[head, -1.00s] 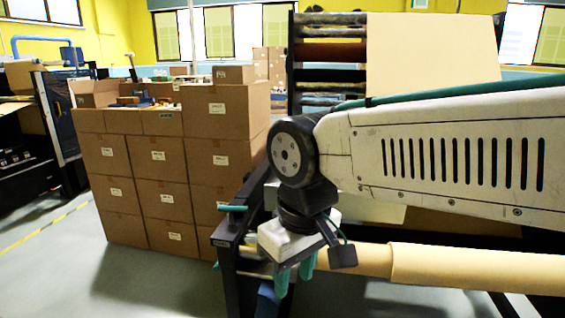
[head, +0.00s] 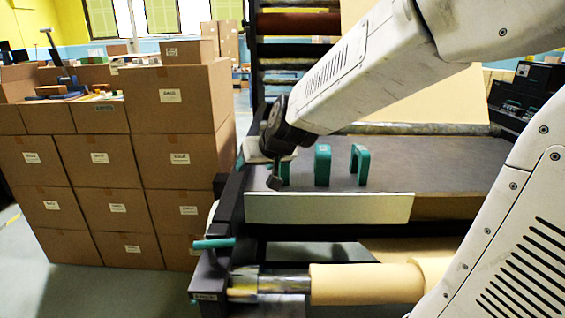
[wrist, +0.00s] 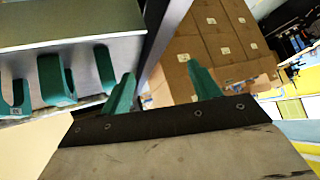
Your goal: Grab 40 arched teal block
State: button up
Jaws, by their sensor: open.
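An arched teal block (head: 359,163) stands on the dark grey bench top (head: 440,172) in the head view, at the right of the teal pieces. Another teal block (head: 322,165) stands to its left. A third teal shape (head: 285,172) shows beside my wrist; I cannot tell whether it is a block or a finger. In the wrist view, several teal blocks (wrist: 55,82) show at the left, some with a notch. I cannot read a 40 on any. My gripper (wrist: 162,72) has its two teal fingers spread, empty, right of the blocks and apart from them.
A pale panel (head: 330,208) edges the front of the bench. A paper roll (head: 365,283) lies below it. Stacked cartons (head: 110,160) stand at the left, with tools on top. Rollers rise behind the bench. The bench right of the arched block is clear.

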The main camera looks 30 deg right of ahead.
jog(key=w+d+f+m+h, duration=0.1)
jog(key=w+d+f+h, duration=0.1)
jog(key=w+d, duration=0.3)
jog(key=w+d+f+m+t+h, duration=0.1)
jog(key=w+d+f+m+h, duration=0.1)
jog(key=w+d, duration=0.4)
jog(key=w+d+f+m+t+h, duration=0.1)
jog(key=w+d+f+h, duration=0.1)
jog(key=w+d, duration=0.4)
jog(key=shift+w+d+f+h, duration=0.1)
jog(key=shift+d+f+h, duration=0.1)
jog(key=shift+d+h, duration=0.25)
jog(key=shift+w+d+f+h, duration=0.1)
jog(key=shift+d+f+h, duration=0.15)
jog(key=shift+d, duration=0.4)
jog(key=shift+r, duration=0.1)
jog(key=c, duration=1.2)
